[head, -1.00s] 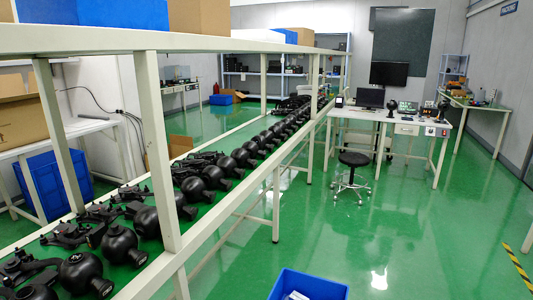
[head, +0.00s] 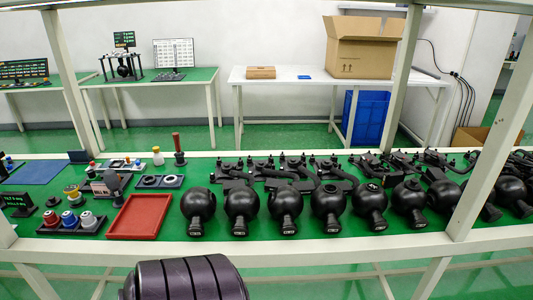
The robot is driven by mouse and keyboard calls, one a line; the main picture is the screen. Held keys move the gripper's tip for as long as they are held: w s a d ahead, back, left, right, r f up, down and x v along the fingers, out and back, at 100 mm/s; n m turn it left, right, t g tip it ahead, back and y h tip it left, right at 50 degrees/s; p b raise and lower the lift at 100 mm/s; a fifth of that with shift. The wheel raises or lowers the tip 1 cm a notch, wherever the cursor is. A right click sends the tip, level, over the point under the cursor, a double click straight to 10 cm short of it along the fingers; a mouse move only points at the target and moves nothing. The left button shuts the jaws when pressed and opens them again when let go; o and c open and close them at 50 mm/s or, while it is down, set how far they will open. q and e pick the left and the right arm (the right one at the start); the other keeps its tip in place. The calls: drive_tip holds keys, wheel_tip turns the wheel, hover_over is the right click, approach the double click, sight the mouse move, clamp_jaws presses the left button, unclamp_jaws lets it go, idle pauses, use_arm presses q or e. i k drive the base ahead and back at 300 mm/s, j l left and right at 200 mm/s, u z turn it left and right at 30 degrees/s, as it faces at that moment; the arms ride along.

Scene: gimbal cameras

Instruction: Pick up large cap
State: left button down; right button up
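I cannot tell for sure which thing is the large cap. A dark holder (head: 161,182) on the green bench, left of centre, bears two round ring-like parts, one pale and one dark. Left of it, a dark tray (head: 50,229) holds several small round pieces in red, blue and white. A yellow-topped round piece (head: 73,192) stands just behind that tray. Neither gripper is in view. A dark ribbed part of my own arm shows at the bottom edge, in front of the bench.
A red tray (head: 138,217) lies empty beside the holders. Several black spheres with necks (head: 242,209) line the bench to the right, with black brackets behind. White frame posts (head: 485,165) rise from the bench. A blue mat (head: 36,173) lies at far left.

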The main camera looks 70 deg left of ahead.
sight(52, 201)
drive_tip(key=u, duration=3.65)
drive_tip(key=z, duration=2.6)
drive_tip(key=u, duration=2.1)
